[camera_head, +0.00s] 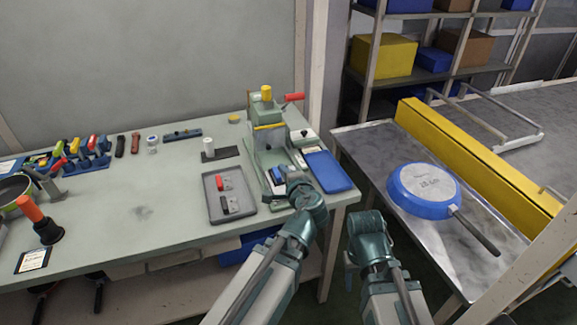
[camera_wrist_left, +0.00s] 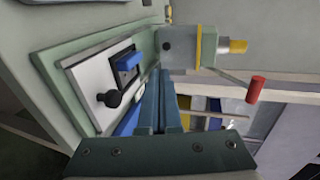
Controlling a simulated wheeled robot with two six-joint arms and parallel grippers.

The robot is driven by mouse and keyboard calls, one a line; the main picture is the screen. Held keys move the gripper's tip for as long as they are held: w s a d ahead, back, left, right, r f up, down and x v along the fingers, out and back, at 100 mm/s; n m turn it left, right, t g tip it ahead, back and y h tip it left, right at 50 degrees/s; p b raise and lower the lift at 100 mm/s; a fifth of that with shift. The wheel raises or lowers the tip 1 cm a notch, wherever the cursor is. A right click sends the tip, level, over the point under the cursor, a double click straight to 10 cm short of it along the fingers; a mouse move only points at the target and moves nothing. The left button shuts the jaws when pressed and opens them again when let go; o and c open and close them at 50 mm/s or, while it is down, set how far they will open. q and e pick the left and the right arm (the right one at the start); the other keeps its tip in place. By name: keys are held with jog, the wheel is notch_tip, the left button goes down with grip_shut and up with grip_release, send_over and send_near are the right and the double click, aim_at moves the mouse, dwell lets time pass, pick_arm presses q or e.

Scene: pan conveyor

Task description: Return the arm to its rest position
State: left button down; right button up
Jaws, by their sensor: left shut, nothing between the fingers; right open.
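My left gripper (camera_head: 276,177) is at the base of the green press-like fixture (camera_head: 266,125) at the right end of the bench. In the left wrist view its fingers (camera_wrist_left: 162,82) are shut together with nothing between them, close to the fixture's pale plate (camera_wrist_left: 85,82). On that plate are a blue block (camera_wrist_left: 129,61) and a black knob (camera_wrist_left: 112,98). I cannot tell if the fingers touch the fixture. My right arm ends in a teal wrist (camera_head: 370,228) in front of the gap between the tables; it is open, its fingers are hardly visible and no object shows in it.
A blue tray (camera_head: 329,171) lies right of the fixture; a grey tray (camera_head: 213,204) with red and black pieces lies left. The fixture's red-handled lever (camera_head: 293,97) sticks out right. A blue pan (camera_head: 424,184) rests on the metal table beside a yellow rail (camera_head: 480,155). The bench's middle is clear.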

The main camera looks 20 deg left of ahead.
pick_arm(q)
jog(key=shift+s+d+r, duration=0.1)
jog(key=shift+s+d, duration=0.05)
jog(key=shift+s, duration=0.15)
jog(key=shift+s+n+g+p, duration=0.25)
jog(key=shift+n+g+p, duration=0.05)
jog(key=shift+g+p, duration=0.15)
jog(key=s+d+f+n+g+h+p, duration=0.3)
jog(key=s+d+g, duration=0.3)
jog(key=s, duration=0.3)
jog(key=s+d+f+n+g+h+p, duration=0.2)
jog(key=s+d+g+p, duration=0.3)
jog(key=s, duration=0.5)
jog(key=shift+d+f+n+g+h+p, duration=0.45)
jog(key=shift+d+n+h, duration=0.45)
jog(key=shift+d, duration=0.35)
